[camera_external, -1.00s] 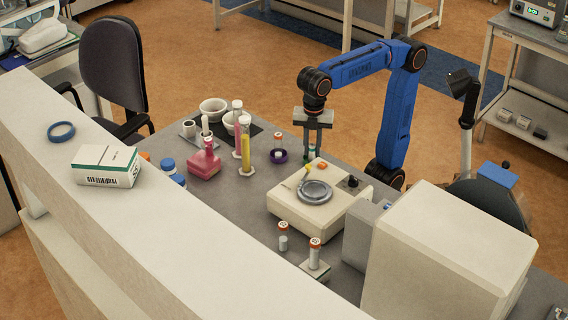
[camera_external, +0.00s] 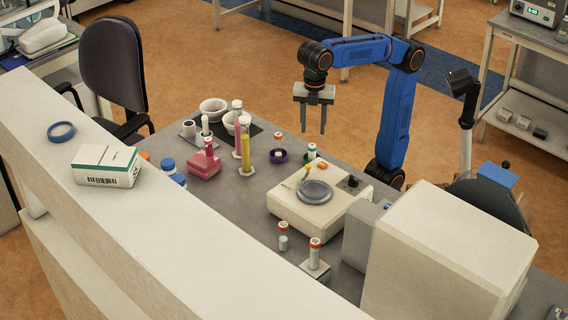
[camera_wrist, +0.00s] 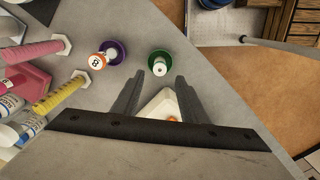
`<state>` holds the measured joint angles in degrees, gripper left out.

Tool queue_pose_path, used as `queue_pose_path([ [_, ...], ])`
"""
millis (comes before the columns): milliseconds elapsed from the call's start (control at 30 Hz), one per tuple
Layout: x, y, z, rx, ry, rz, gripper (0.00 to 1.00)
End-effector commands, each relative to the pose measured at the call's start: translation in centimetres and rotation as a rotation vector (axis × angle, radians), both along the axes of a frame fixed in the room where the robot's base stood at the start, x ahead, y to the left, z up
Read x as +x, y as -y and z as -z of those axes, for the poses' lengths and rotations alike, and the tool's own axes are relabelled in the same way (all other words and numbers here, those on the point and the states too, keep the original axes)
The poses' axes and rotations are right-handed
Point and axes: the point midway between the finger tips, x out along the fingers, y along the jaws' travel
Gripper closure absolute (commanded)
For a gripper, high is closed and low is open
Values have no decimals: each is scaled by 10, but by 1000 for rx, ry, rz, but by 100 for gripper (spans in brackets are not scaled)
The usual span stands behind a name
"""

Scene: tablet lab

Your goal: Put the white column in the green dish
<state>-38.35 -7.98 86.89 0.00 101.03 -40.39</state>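The white column (camera_external: 312,154) stands upright behind the balance, with green showing around it. In the wrist view the white column (camera_wrist: 160,69) appears inside the round green dish (camera_wrist: 160,55), its end facing the camera. The dish's lower part is hidden by the balance in the external view. My gripper (camera_external: 314,132) is above the column, fingers pointing down. In the wrist view my gripper (camera_wrist: 157,80) has its fingers apart with nothing between them, and the column lies just beyond the tips, clear of them.
A balance (camera_external: 290,205) with a round grey pan stands in front of the gripper. A purple dish (camera_external: 278,157) holding an orange-capped vial is to the left. Measuring cylinders (camera_external: 246,155) and a pink block (camera_external: 204,168) stand farther left. Two vials (camera_external: 283,237) stand in front of the balance.

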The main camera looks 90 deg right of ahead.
Motion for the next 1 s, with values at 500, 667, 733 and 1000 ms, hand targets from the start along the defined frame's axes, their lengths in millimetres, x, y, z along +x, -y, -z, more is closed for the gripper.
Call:
queue_pose_path([
  [500,0,1,-31,-1,-1,2,60],
  [667,0,18,-21,10,14,64,60],
  [733,-1,35,-11,23,29,127,60],
  [1000,-16,122,63,90,114,487,60],
])
